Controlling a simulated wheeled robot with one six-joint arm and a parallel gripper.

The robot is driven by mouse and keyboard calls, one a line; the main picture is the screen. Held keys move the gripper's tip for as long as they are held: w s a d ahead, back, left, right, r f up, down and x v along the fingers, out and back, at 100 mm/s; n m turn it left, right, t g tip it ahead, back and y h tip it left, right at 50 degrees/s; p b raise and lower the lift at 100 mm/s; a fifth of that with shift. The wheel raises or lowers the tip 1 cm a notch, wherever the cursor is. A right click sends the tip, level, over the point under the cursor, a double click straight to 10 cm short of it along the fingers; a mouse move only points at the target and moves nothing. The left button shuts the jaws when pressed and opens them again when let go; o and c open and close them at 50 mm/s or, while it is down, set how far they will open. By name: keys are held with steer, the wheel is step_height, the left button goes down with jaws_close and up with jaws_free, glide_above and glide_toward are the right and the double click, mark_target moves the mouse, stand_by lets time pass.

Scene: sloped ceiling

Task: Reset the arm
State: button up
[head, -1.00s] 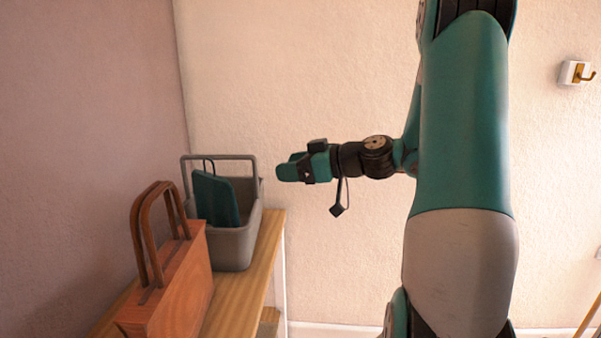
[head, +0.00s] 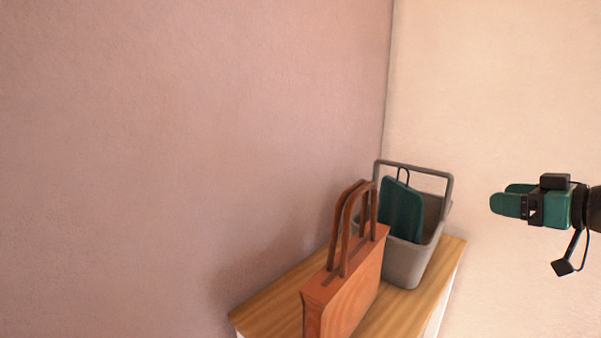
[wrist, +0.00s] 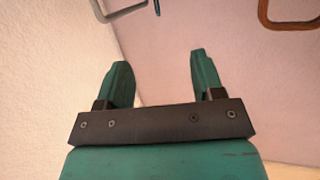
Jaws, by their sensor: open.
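My gripper (head: 508,198) is at the right of the head view, its teal fingers pointing left. It is in the air to the right of a grey basket and apart from it. In the wrist view my gripper (wrist: 160,80) shows two teal fingers spread apart with nothing between them. Most of my arm is outside the head view.
A grey basket (head: 405,265) with a raised handle holds a teal item (head: 401,210). A wooden bag-shaped box (head: 345,290) with brown handles stands in front of it. Both are on a wooden shelf top (head: 270,305) by the wall corner. Air around my gripper is clear.

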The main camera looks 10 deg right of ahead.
steer(key=s+a+f+n+g+y+p, duration=0.1)
steer(key=s+a+n+g+y+p, duration=0.2)
steer(key=a+g, duration=1.25)
steer(key=s+a+t+h, duration=0.1)
steer(key=s+a+h, duration=0.4)
steer(key=s+a, duration=1)
steer(key=shift+s+m+t, duration=0.2)
steer(key=shift+m+t, duration=0.1)
steer(key=shift+t, duration=0.05)
